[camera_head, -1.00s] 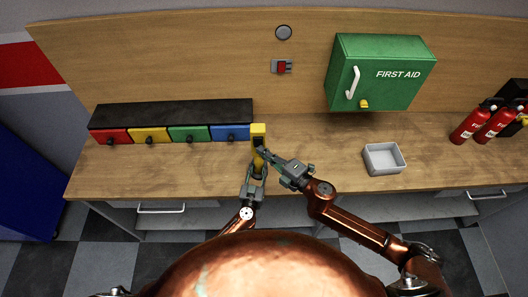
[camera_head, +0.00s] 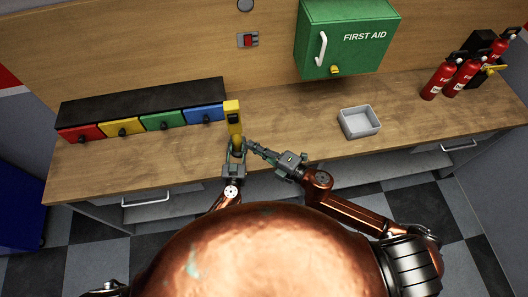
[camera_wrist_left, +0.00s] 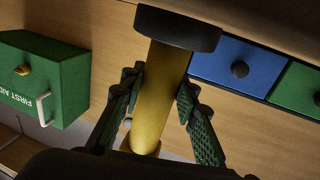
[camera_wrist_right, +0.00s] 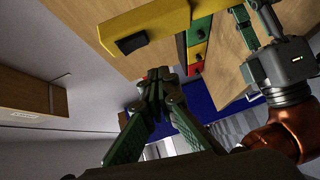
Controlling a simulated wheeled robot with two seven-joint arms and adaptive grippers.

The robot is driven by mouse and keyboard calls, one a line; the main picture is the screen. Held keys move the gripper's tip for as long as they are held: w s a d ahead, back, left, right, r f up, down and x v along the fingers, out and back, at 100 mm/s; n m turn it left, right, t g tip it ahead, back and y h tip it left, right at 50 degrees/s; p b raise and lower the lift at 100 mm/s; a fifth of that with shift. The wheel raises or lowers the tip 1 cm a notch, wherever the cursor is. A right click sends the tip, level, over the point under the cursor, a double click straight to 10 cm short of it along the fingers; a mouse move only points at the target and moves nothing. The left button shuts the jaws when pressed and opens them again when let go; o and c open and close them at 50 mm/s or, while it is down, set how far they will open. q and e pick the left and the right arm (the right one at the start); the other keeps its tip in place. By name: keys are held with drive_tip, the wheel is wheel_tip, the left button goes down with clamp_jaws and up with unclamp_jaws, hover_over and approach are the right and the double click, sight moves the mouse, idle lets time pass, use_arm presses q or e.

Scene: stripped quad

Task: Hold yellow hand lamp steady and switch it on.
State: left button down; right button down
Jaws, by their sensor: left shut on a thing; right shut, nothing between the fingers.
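The yellow hand lamp (camera_head: 235,122) stands roughly upright above the worktop's front part, with a dark switch (camera_head: 233,118) on its side. My left gripper (camera_head: 236,150) is shut on its lower body; in the left wrist view both fingers press on the yellow body (camera_wrist_left: 160,100) below a black end cap (camera_wrist_left: 178,27). My right gripper (camera_head: 247,145) is shut and empty, close to the lamp's right side and lower than the switch. In the right wrist view the shut fingertips (camera_wrist_right: 158,75) are apart from the lamp (camera_wrist_right: 145,25) and its black switch (camera_wrist_right: 131,43). Whether the lamp is lit cannot be told.
Red, yellow, green and blue drawers (camera_head: 163,122) sit at the back left of the worktop (camera_head: 290,118). A grey tray (camera_head: 359,123) lies to the right. A green first aid box (camera_head: 345,40) hangs on the back panel. Fire extinguishers (camera_head: 462,75) stand far right.

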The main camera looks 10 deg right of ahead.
drive_tip(key=v, duration=0.4)
drive_tip(key=shift+s+d+f, duration=0.15)
drive_tip(key=shift+f, duration=0.25)
use_arm(q)
drive_tip(key=c, duration=1.4)
unclamp_jaws()
